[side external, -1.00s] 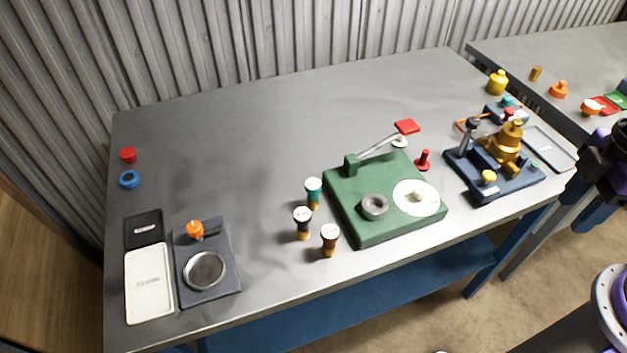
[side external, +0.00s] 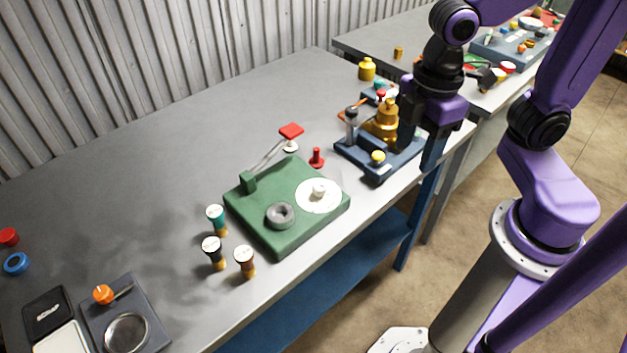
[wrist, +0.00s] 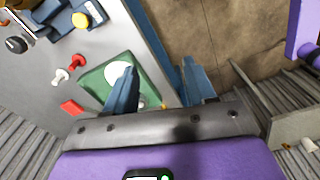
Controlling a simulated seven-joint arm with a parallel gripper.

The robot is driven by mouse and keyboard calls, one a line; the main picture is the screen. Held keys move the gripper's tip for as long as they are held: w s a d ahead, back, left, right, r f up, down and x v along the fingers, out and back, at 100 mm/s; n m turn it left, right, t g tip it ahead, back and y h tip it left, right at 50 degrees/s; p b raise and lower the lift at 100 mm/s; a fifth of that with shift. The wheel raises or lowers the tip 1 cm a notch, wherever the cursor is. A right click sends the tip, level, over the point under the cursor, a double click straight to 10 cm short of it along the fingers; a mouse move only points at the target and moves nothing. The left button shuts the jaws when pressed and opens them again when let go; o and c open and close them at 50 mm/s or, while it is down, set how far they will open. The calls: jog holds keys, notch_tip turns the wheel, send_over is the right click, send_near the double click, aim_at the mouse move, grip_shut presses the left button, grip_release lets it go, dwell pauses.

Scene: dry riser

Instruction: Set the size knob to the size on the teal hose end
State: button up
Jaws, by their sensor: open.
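The teal-topped hose end (side external: 215,217) stands upright on the bench, left of the green fixture (side external: 262,232), its marking too small to read. The fixture has a white dial with a pale knob (side external: 319,189), which seems to be the size knob; its setting is unreadable. The white dial (wrist: 116,72) shows partly behind a finger in the wrist view. My gripper (side external: 420,146) is open and empty, fingers down, at the bench's right edge beside the blue fixture. In the wrist view its fingers (wrist: 160,88) are apart with nothing between.
Black-topped (side external: 212,250) and brown-topped (side external: 244,260) hose ends stand near the teal one. The green fixture has a grey ring (side external: 280,215) and a lever with a red pad (side external: 291,131). The blue fixture (side external: 375,160) carries brass parts. The bench's back left is clear.

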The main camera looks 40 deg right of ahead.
aim_at(319, 186)
jog(key=w+a+r+n, duration=0.1)
jog(key=w+a+n, duration=0.25)
jog(key=w, duration=0.45)
jog(key=w+a+r+n, duration=0.1)
jog(key=w+a+n, duration=0.1)
jog(key=w+a, duration=0.35)
jog(key=f, duration=0.5)
jog(key=w+d+f, duration=0.1)
jog(key=f, duration=0.5)
jog(key=d+f, duration=0.1)
jog(key=f, duration=0.5)
jog(key=shift+w, duration=0.3)
grip_shut()
